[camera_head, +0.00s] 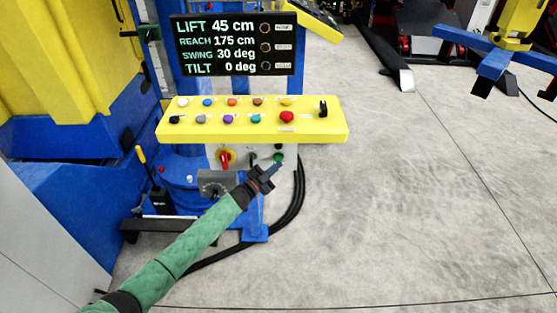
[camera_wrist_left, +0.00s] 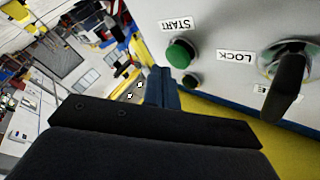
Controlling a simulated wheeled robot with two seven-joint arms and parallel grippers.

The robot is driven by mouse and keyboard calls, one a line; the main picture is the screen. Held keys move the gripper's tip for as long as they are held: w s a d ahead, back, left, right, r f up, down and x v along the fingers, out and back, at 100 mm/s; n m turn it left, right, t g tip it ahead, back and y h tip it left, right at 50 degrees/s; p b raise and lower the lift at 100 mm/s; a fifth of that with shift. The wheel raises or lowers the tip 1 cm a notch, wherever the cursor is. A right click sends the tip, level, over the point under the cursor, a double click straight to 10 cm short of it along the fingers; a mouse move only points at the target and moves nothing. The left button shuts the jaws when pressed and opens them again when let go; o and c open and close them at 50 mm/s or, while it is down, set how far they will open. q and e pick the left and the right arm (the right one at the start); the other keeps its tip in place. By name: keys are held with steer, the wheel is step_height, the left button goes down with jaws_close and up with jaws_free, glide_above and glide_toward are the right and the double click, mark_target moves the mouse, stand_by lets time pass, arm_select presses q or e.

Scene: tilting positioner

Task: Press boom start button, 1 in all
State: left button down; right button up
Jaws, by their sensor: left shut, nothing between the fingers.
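The green button under the START label (camera_wrist_left: 181,53) shows clearly in the left wrist view, standing out from a grey panel. In the head view a green button (camera_head: 279,157) sits on the panel below the yellow console. My left gripper (camera_head: 272,170) is shut and empty, just below that button in the head view. In the left wrist view its fingers (camera_wrist_left: 162,86) point toward the panel, left of and below the green button. I cannot tell whether they touch anything. My right gripper is not in view.
The yellow console (camera_head: 325,130) with several coloured buttons overhangs the panel. A red rotary switch (camera_head: 226,158) is to the left.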

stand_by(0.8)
arm_select(q)
steer(key=shift+w, duration=0.15)
steer(key=shift+w, duration=0.3)
steer(key=shift+b, duration=0.3)
steer(key=shift+w, duration=0.45)
stand_by(0.8)
steer(key=shift+r, duration=0.1)
steer(key=shift+s, duration=0.85)
